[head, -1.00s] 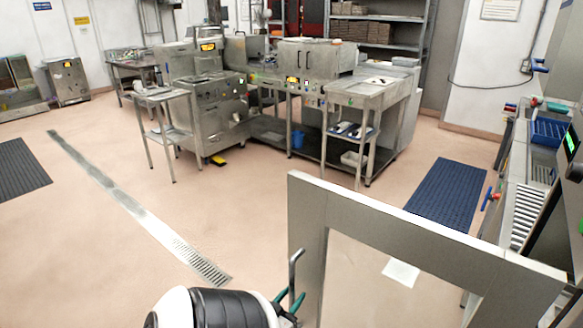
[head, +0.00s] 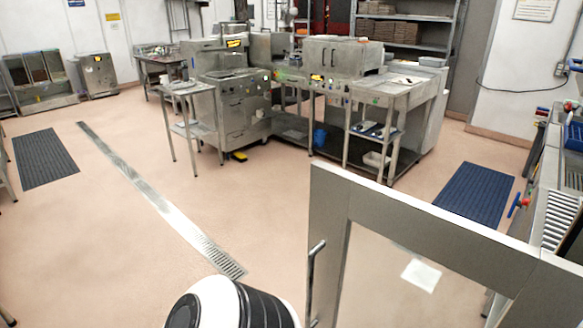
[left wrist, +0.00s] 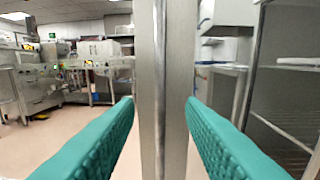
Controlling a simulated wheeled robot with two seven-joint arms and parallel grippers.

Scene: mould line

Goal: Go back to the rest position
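A steel-framed door (head: 430,222) stands open in the lower right of the head view, with a thin upright bar handle (head: 312,280) on its left edge. My left arm, black and white, shows at the bottom, but its gripper is hidden there. In the left wrist view my left gripper (left wrist: 160,103) has its two teal fingers wide apart and empty. An upright steel bar and panel edge (left wrist: 163,60) shows in the gap between them, with clearance on both sides. How far ahead it is, I cannot tell. My right gripper is not in view.
Steel machines and worktables (head: 235,105) stand at the back. A conveyor of rollers (head: 560,215) runs along the right edge. A blue mat (head: 475,192) and a dark mat (head: 44,158) lie on the floor. The floor around the drain strip (head: 150,195) is clear.

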